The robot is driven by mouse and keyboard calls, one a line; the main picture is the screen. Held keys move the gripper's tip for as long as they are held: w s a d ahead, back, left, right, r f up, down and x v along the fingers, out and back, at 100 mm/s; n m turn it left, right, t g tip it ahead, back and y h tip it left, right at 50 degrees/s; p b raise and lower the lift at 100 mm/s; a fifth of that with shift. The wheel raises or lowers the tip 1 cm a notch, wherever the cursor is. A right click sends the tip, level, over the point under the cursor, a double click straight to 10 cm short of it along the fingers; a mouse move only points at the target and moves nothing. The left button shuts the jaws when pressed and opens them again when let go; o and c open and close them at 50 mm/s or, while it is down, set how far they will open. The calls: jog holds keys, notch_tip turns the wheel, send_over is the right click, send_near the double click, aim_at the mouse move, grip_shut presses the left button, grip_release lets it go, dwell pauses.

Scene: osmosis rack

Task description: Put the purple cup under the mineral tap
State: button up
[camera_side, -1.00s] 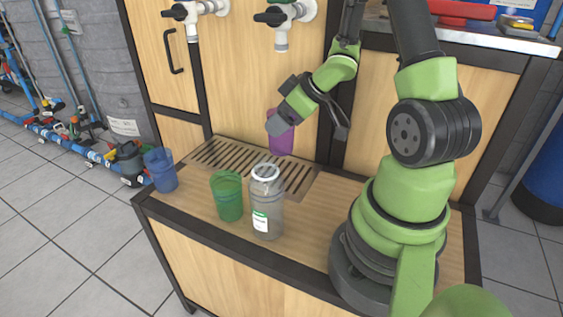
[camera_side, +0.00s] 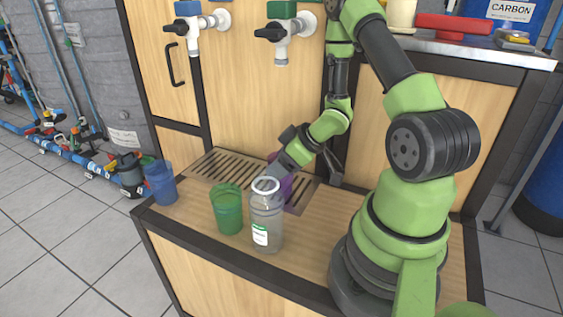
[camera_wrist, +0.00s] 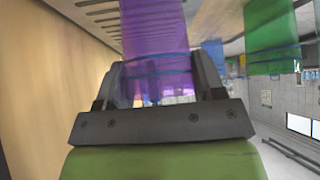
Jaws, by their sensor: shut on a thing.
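The translucent purple cup (camera_side: 285,184) is low over the right end of the slotted drain grate (camera_side: 222,172), partly hidden by my gripper and the clear bottle. I cannot tell whether it touches the grate. My gripper (camera_side: 284,168) is shut on the cup; in the wrist view the cup (camera_wrist: 155,35) sits between the two fingers (camera_wrist: 155,85). Two taps hang over the back of the bench: one with a blue block (camera_side: 188,8) at left, one with a green block (camera_side: 282,10) at right. No label shows which is the mineral tap. The cup is below and near the green one.
A clear bottle (camera_side: 267,218) with a white label stands in front of the cup. A green cup (camera_side: 228,212) is left of it, and a blue cup (camera_side: 160,184) stands at the bench's left edge. The grate's left and middle are clear.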

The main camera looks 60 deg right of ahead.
jog(key=shift+f, duration=0.2)
jog(key=o, duration=0.9)
jog(key=shift+r, duration=0.1)
